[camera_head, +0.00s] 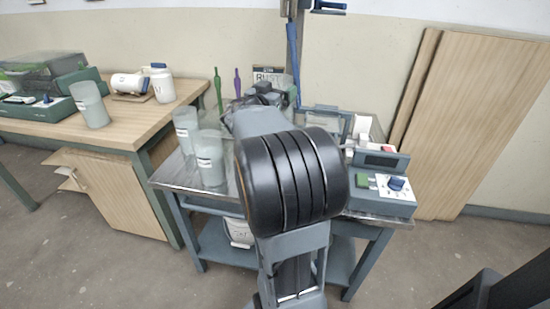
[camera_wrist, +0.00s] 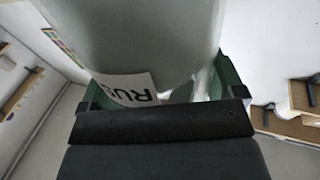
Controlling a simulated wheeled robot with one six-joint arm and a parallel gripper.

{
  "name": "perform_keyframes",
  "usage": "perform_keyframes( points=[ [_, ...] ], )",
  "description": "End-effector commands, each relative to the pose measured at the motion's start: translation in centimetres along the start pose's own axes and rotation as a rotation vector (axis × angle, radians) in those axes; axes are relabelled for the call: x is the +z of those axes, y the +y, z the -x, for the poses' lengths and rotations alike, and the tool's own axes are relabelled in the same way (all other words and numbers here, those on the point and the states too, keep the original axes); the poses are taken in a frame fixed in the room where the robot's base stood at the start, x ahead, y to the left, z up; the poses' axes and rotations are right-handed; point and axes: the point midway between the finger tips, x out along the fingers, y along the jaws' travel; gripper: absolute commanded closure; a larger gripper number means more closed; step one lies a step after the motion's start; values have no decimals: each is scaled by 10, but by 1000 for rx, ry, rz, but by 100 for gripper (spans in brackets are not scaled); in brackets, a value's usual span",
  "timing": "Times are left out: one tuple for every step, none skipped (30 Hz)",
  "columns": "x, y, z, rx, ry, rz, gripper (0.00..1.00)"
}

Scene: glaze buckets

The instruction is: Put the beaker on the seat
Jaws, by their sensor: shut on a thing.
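A large pale translucent beaker (camera_wrist: 140,40) fills the upper middle of the wrist view. Green fingers of my gripper (camera_wrist: 160,92) show on both sides of it, shut on it. A white label (camera_wrist: 130,90) with dark letters reading "RUS" shows at the beaker's near end, partly cut off. In the head view my arm hides most of the gripper and held beaker. Two other labelled beakers (camera_head: 187,128) (camera_head: 210,158) stand on the metal cart (camera_head: 222,186), left of my arm. I cannot make out the seat.
Another beaker (camera_head: 90,105), a white jar (camera_head: 162,84) and a green-based device (camera_head: 40,106) stand on the wooden bench (camera_head: 130,125). A control box (camera_head: 385,192) sits at the cart's right. Wooden boards (camera_head: 480,120) lean against the wall. A dark sign (camera_head: 268,73) stands behind the arm.

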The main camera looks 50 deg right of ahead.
Motion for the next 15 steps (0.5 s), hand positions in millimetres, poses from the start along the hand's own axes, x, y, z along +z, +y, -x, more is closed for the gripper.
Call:
perform_keyframes(
  points=[
    [58, 9, -1, 36, -115, -14, 86],
    [64, 10, -2, 37, -118, -13, 86],
    [71, 10, -4, 36, -121, -13, 86],
    [77, 11, -5, 36, -123, -14, 86],
    [83, 11, -6, 36, -126, -15, 96],
    [90, 11, -7, 35, -127, -14, 96],
    [93, 10, -7, 35, -126, -16, 96],
    [95, 10, -6, 34, -122, -17, 96],
    [96, 8, -3, 32, -117, -16, 96],
    [96, 7, 1, 31, -112, -15, 96],
    [95, 6, 5, 30, -107, -15, 96],
    [95, 4, 10, 29, -102, -14, 95],
    [94, 4, 13, 30, -99, -13, 95],
    [94, 4, 15, 30, -97, -13, 95],
    [93, 2, 17, 28, -95, -13, 95]
  ],
)
